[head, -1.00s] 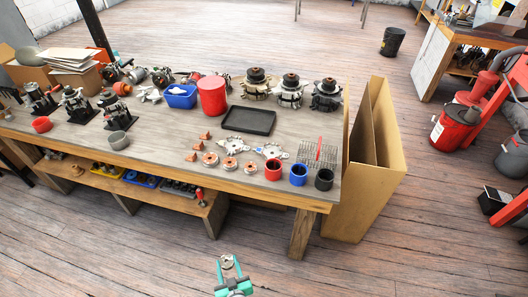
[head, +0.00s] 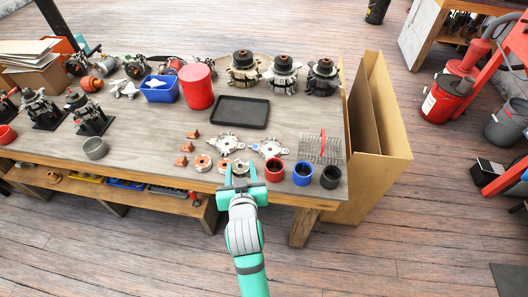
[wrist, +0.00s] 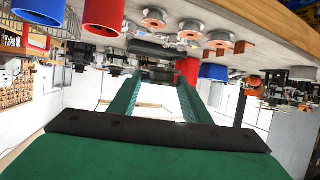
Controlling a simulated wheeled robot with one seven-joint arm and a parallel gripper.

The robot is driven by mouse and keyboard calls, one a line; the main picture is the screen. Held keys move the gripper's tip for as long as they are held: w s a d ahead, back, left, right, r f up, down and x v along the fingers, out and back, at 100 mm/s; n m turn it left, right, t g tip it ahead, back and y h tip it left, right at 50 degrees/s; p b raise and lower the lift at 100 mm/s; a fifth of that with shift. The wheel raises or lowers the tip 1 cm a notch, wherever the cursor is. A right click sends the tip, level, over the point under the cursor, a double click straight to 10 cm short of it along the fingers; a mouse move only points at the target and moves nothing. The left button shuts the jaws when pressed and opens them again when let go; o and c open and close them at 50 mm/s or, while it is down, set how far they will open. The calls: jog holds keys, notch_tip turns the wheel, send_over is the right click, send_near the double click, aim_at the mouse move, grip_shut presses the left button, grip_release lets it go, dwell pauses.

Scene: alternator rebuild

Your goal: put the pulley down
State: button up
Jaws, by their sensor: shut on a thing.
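My gripper (head: 241,176) is at the front edge of the workbench (head: 130,150), seen in the head view, with its two green fingers pointing toward the bench. It is shut on the pulley, a small dark grey disc (wrist: 160,75) between the fingertips in the wrist view. In the head view the pulley is hard to tell from the copper-wound ring behind it. The black tray (head: 240,112) lies empty farther back on the bench, beyond the gripper.
Copper-wound rings (head: 203,162) and silver housings (head: 225,143) lie just beyond the gripper. Red (head: 274,170), blue (head: 302,174) and black (head: 330,177) cups stand to its right, near a wire rack (head: 320,147). A red canister (head: 197,87) and blue bin (head: 160,90) stand behind.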

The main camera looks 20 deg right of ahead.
aim_at(245, 155)
jog(key=shift+s+d+r, duration=0.1)
jog(key=shift+d+r, duration=0.2)
jog(key=shift+r, duration=0.35)
jog(key=shift+w+d, duration=0.2)
jog(key=shift+w, duration=0.1)
jog(key=x, duration=0.9)
jog(key=shift+s+d+f, duration=0.1)
jog(key=shift+d+f, duration=0.1)
jog(key=shift+d, duration=0.1)
jog(key=w+f, duration=0.1)
jog(key=w+d+f, duration=0.1)
jog(key=f, duration=0.1)
jog(key=w+f, duration=0.1)
jog(key=shift+w+d+f, duration=0.25)
jog(key=shift+w+f, duration=0.1)
jog(key=shift+f, duration=0.05)
jog(key=shift+w+d+f, duration=0.15)
jog(key=shift+w+f, duration=0.25)
jog(key=shift+f, duration=1.7)
jog(key=shift+f, duration=0.1)
jog(key=o, duration=0.9)
jog(key=shift+f, duration=0.1)
